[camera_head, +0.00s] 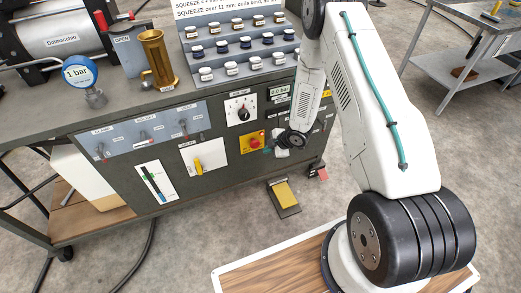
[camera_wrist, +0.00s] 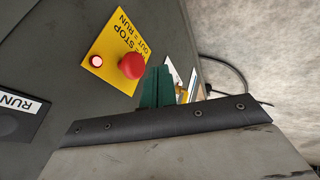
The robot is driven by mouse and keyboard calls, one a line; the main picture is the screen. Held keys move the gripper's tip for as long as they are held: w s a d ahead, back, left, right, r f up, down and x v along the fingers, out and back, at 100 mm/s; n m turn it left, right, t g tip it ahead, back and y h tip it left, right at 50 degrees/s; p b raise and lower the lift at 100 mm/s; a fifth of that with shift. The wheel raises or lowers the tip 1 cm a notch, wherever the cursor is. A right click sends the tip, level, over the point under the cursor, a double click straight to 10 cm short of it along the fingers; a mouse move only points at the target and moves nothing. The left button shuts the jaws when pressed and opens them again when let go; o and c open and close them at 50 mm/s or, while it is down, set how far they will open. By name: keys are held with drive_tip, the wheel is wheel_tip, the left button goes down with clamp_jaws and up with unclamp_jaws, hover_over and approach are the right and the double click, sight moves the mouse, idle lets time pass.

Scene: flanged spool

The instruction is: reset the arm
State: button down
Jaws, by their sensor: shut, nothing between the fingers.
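My gripper (camera_head: 268,150) is in front of the bench's control panel in the head view, close to the yellow plate with the red stop button (camera_head: 254,142). Its teal fingers also show in the wrist view (camera_wrist: 157,86), shut together with nothing between them. The red stop button (camera_wrist: 132,66) stands out from its yellow plate just left of the fingers, with a lit lamp beside it. I cannot tell whether the fingers touch the panel. My white arm reaches up and over, then down to the panel.
The bench (camera_head: 110,105) carries a brass cylinder (camera_head: 157,58), a blue gauge (camera_head: 79,73) and a rack of small jars (camera_head: 240,45). A yellow pedal (camera_head: 284,194) lies on the floor in front. A grey table (camera_head: 470,55) stands at the right. Floor between them is clear.

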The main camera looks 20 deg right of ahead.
drive_tip(key=s+d+r+m+g+h, duration=0.3)
drive_tip(key=s+d+r+m+h, duration=0.15)
drive_tip(key=s+d, duration=0.45)
drive_tip(key=s+d+r+m+g+h, duration=0.1)
drive_tip(key=s+r+m+g, duration=0.15)
drive_tip(key=r, duration=0.65)
drive_tip(key=s+d+r+m+g+h, duration=0.1)
drive_tip(key=s+r+m, duration=0.3)
drive_tip(key=r, duration=0.4)
drive_tip(key=s+a+r+m, duration=0.2)
drive_tip(key=s+a+r, duration=0.2)
drive_tip(key=s+r, duration=0.3)
drive_tip(key=s+a+r+m+t+y, duration=0.1)
drive_tip(key=s+a+r, duration=0.4)
drive_tip(key=r, duration=0.8)
drive_tip(key=s+a+r+m+t+y, duration=0.1)
drive_tip(key=s+a+r+m, duration=0.1)
drive_tip(key=s+a+r, duration=0.3)
drive_tip(key=s+r, duration=0.4)
drive_tip(key=r, duration=0.1)
drive_tip(key=shift+r+m, duration=0.2)
drive_tip(key=shift+m, duration=0.1)
